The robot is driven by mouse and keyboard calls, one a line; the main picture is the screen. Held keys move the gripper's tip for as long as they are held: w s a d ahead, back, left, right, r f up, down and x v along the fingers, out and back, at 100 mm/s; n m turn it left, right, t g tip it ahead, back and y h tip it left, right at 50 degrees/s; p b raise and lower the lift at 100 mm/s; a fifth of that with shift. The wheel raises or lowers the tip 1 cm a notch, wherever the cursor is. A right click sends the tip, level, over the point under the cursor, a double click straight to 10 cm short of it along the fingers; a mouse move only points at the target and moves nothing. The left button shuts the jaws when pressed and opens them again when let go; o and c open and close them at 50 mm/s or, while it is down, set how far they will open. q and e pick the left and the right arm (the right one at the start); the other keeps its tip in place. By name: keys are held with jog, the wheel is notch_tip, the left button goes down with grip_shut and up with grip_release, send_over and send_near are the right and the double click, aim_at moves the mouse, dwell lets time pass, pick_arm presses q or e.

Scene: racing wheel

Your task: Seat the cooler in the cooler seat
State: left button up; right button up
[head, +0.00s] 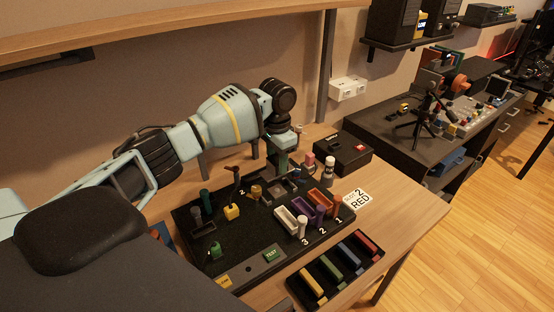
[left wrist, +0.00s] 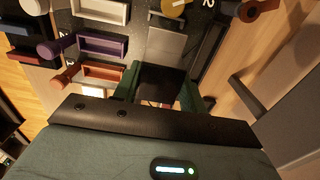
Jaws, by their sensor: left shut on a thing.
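My left gripper (head: 282,161) hangs just above the back part of the black board (head: 232,256). In the left wrist view its dark green fingers (left wrist: 160,90) are shut on a black block, probably the cooler (left wrist: 161,80). In the head view the gripper hides the block. A grey square recess, probably the cooler seat (head: 275,188), lies on the board just in front of and below the gripper. It shows as a grey square (left wrist: 166,42) beyond the block in the wrist view. The block looks apart from it. My right gripper is not in view.
White, purple and orange slots (head: 290,220) lie right of the recess, with posts beside them. A yellow block (head: 232,212) sits on the board's left. A black box (head: 343,151) stands behind right. A tray (head: 294,286) of coloured sticks lies in front.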

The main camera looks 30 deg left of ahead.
pick_arm(q)
jog(key=shift+r, duration=0.1)
jog(key=shift+f, duration=2.95)
jog(key=shift+f, duration=0.85)
dwell(1.0)
jog(key=o, duration=1.2)
jog(key=shift+o, duration=0.2)
jog(key=shift+s, duration=0.1)
jog(key=shift+r, duration=3.9)
jog(key=shift+f, duration=0.1)
